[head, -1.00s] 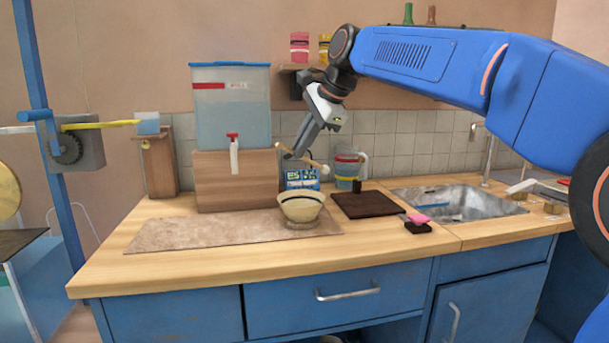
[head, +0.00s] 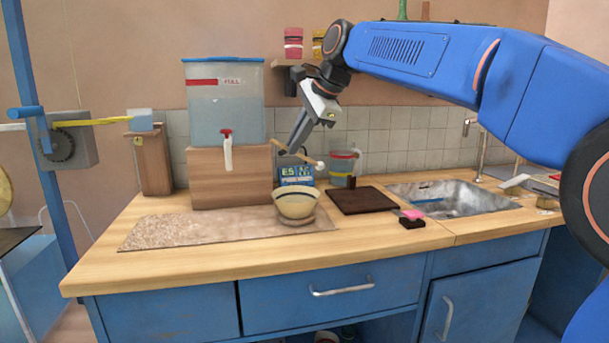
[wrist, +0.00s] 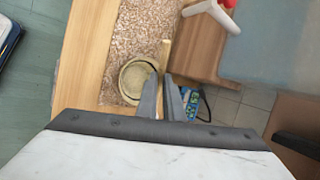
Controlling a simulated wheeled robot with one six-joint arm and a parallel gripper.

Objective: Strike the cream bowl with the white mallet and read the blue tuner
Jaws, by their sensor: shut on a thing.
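The cream bowl (head: 297,210) with a dark band stands upright on a small ring-like base at the right end of the speckled mat. My gripper (head: 294,150) is shut on the wooden handle of the white mallet (head: 320,165), above and behind the bowl. The mallet's white head hangs to the right, apart from the bowl. The blue tuner (head: 297,173) stands behind the bowl; its display shows light characters like "ES", too small to read surely. In the wrist view the bowl (wrist: 135,82) lies left of the fingers, the tuner (wrist: 190,106) right; the mallet head is not visible.
A water tank (head: 223,105) with a red-handled tap stands on a wooden block behind the mat (head: 180,230). The counter front is clear.

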